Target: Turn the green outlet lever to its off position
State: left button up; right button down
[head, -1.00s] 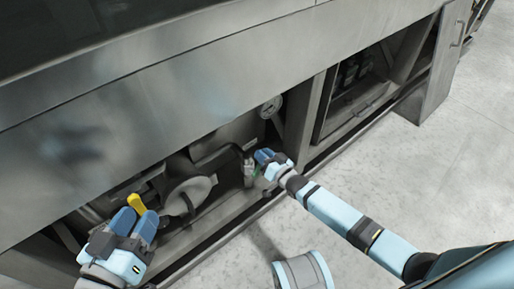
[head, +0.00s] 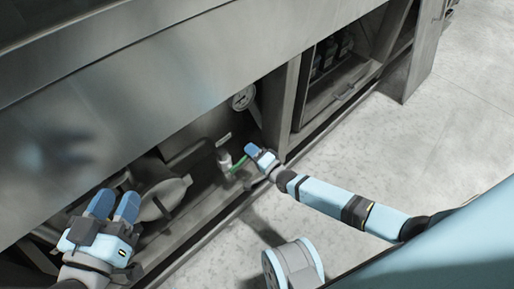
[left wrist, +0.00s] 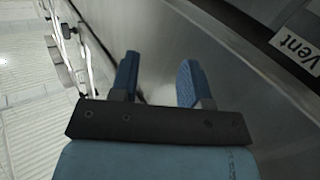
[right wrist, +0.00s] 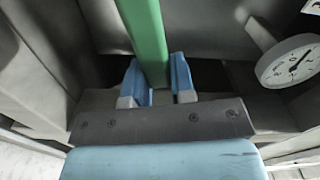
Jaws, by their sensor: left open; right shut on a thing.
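The green outlet lever (head: 239,165) sticks out from a valve (head: 224,159) inside the open lower bay of the machine. My right gripper (head: 252,151) is at the lever's outer end. In the right wrist view the green lever (right wrist: 146,35) runs down between the two blue fingers of my right gripper (right wrist: 160,82), which is shut on it. My left gripper (head: 113,206) is open and empty in front of the machine panel, at the lower left. In the left wrist view the fingers of my left gripper (left wrist: 158,80) stand apart with nothing between them.
A round gauge (head: 243,97) sits above the valve; it also shows in the right wrist view (right wrist: 289,62). A grey round fitting (head: 167,196) lies left of the valve. A "Vent" label (left wrist: 297,46) shows in the left wrist view. The floor at right is clear.

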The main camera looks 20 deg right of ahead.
jog(key=shift+f+m, duration=0.4)
jog(key=shift+f, duration=0.1)
jog(key=shift+d+f+m+b, duration=0.1)
jog(key=shift+f+m+b, duration=0.25)
jog(key=shift+m+b, duration=0.3)
pick_arm(q)
jog(key=shift+w+r+m+t+h+b, duration=0.2)
jog(key=shift+w+m+t+h+b, duration=0.15)
jog(key=shift+w+m, duration=0.5)
pick_arm(e)
jog(key=shift+f+m, duration=0.25)
jog(key=shift+m, duration=0.2)
pick_arm(q)
jog(key=shift+r, duration=0.1)
pick_arm(e)
jog(key=c, duration=1)
grip_release()
jog(key=shift+o, duration=0.2)
pick_arm(q)
jog(key=shift+s, duration=0.1)
